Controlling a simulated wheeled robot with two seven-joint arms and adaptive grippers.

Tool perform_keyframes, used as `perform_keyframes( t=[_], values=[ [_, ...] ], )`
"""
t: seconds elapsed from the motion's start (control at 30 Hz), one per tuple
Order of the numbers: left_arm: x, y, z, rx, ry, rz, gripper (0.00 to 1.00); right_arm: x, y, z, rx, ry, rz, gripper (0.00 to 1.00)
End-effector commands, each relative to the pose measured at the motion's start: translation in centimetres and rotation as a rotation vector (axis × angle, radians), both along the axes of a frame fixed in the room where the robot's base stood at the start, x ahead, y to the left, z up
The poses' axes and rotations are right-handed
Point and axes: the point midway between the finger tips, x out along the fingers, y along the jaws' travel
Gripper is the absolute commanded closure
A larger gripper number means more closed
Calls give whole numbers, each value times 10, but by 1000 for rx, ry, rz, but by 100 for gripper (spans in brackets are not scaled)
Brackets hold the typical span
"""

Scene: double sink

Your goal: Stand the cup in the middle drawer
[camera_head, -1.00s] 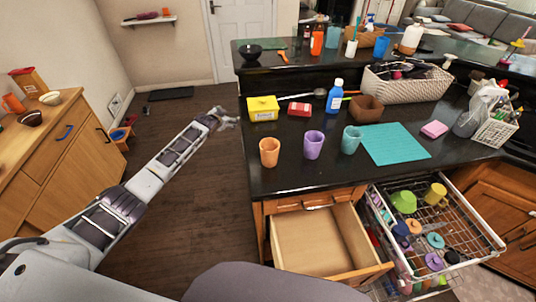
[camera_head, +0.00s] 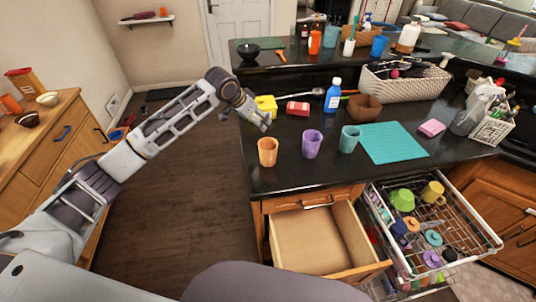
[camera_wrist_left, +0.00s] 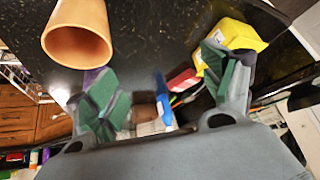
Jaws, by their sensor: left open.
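Three cups stand upright in a row on the black counter: an orange cup (camera_head: 267,152), a purple cup (camera_head: 312,144) and a teal cup (camera_head: 349,139). The orange cup also shows large at the upper left of the left wrist view (camera_wrist_left: 78,38). My left gripper (camera_head: 262,120) is open and empty, above the counter and behind the orange cup in the head view. Its green-padded fingers (camera_wrist_left: 163,88) are spread, with the orange cup outside them. An open wooden drawer (camera_head: 310,240) below the counter looks empty. My right gripper is not in view.
A yellow box (camera_head: 265,104), a red box (camera_head: 297,108), a blue bottle (camera_head: 333,96) and a brown bowl (camera_head: 365,107) stand behind the cups. A teal mat (camera_head: 393,143) lies right of them. A filled wire drawer (camera_head: 470,220) is open beside the wooden drawer.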

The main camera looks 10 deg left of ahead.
Motion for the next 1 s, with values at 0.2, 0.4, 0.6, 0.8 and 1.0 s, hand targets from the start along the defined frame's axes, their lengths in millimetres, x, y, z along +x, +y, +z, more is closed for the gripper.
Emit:
perform_keyframes(
  t=[0.2,0.4,0.6,0.8,1.0],
  values=[
    [-63,-26,13,50,135,-111,18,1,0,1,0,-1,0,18],
    [-90,-32,15,77,195,-157,18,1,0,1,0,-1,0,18],
    [-93,-33,15,79,200,-161,18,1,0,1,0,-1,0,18],
    [-92,-33,14,78,199,-160,18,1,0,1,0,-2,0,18],
    [-88,-37,2,78,200,-159,18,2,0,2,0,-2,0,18]
  ],
)
